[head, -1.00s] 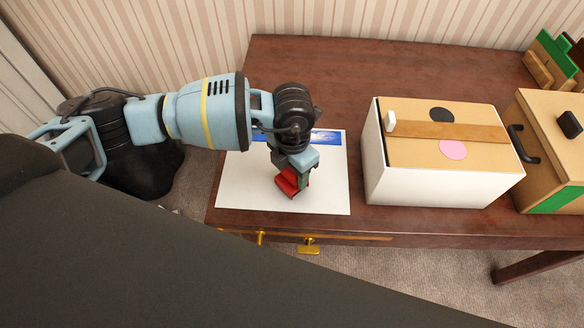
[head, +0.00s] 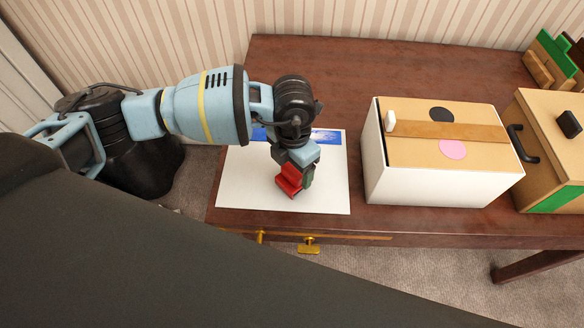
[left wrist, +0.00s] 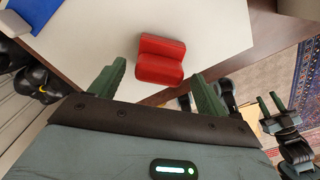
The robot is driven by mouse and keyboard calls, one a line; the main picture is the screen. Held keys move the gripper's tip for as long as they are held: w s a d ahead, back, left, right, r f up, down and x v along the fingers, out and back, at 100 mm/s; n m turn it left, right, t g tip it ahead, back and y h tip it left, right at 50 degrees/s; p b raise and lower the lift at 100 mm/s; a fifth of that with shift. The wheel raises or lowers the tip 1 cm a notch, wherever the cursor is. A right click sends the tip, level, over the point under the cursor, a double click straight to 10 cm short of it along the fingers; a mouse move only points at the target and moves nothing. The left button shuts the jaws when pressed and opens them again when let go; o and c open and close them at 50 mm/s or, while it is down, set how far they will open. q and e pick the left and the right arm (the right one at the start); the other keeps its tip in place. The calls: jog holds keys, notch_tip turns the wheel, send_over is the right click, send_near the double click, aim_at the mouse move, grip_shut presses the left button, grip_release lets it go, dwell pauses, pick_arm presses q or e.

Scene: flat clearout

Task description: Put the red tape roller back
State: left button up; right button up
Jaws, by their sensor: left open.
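The red tape roller (head: 290,181) rests on the white sheet (head: 245,185) on the dark wooden table. In the left wrist view the red tape roller (left wrist: 160,60) lies just beyond the fingertips, roughly between their lines. My left gripper (head: 297,180) points down right at the roller and partly hides it in the head view. In the left wrist view my left gripper (left wrist: 162,80) has its green fingers spread with nothing between them. My right gripper (left wrist: 275,110) appears at the right edge of the left wrist view, small and off the table.
A white box with a tan lid (head: 440,155) stands right of the sheet. A cardboard box (head: 548,140) with a black handle is farther right, with green and wooden pieces (head: 552,60) behind it. Brass drawer hardware (head: 308,244) shows at the front edge. The table's back middle is clear.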

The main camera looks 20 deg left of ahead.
aim_at(292, 169)
pick_arm(q)
notch_tip(292, 169, up, 10)
jog(key=shift+r, duration=0.25)
pick_arm(e)
jog(key=shift+w+r, duration=0.3)
jog(key=shift+w, duration=0.15)
jog(key=shift+s, duration=0.45)
